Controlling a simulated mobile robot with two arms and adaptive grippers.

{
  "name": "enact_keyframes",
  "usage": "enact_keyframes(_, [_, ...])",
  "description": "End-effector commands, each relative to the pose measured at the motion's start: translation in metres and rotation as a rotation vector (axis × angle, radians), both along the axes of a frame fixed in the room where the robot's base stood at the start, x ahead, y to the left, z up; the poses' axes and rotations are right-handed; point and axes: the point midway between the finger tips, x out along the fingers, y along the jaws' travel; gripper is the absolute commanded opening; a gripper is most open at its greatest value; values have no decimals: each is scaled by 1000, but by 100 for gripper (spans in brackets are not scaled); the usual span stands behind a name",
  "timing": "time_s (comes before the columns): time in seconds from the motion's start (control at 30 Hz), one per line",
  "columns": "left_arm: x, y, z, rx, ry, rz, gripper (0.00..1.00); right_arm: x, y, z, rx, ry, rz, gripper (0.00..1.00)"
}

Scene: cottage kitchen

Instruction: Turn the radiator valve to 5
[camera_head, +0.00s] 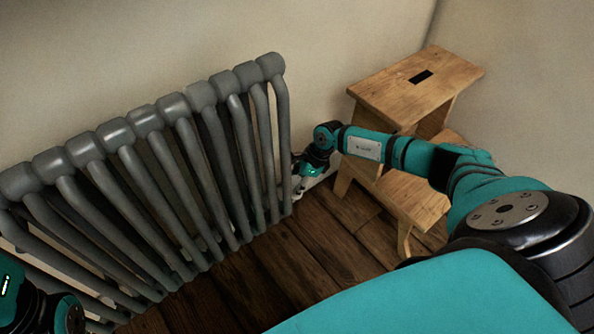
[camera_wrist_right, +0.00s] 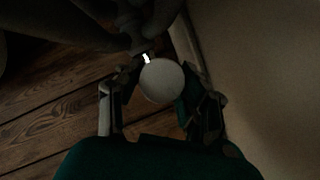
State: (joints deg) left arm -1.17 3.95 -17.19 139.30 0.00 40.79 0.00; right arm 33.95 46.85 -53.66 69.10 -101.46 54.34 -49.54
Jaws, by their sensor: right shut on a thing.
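The grey radiator (camera_head: 146,123) stands against the wall at the left of the head view. The radiator valve (camera_wrist_right: 161,81) shows in the right wrist view as a pale round knob seen end-on, with a small white mark beside its rim. No numbers are readable on it. My right gripper (camera_wrist_right: 155,98) is shut on the valve, one finger on each side of the knob. In the head view my right gripper (camera_head: 298,186) is low at the radiator's right end, and the valve is mostly hidden there. At the lower left, part of my left arm shows, but its fingers do not.
A wooden step stool (camera_head: 415,85) stands against the wall to the right of the radiator, close behind my right arm. The dark plank floor (camera_head: 245,290) in front of the radiator is clear.

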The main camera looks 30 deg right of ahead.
Motion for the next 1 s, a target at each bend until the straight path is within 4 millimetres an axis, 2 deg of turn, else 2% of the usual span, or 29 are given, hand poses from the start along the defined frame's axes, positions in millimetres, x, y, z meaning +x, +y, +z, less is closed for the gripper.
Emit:
enact_keyframes(0.3, [0, 2, -8, -6, 63, -4, 0, -1, 1, 2, 1, 2, -114, 7])
enact_keyframes(0.83, [0, 2, -11, -7, 72, -4, 0, -1, 0, 0, 0, 1, -134, 7])
enact_keyframes(0.87, [0, 2, -11, -7, 72, -4, 0, -1, 0, 0, 0, 1, -134, 43])
enact_keyframes(1.0, [0, 2, -11, -7, 73, -4, 0, -1, 0, 0, 0, 1, -133, 61])
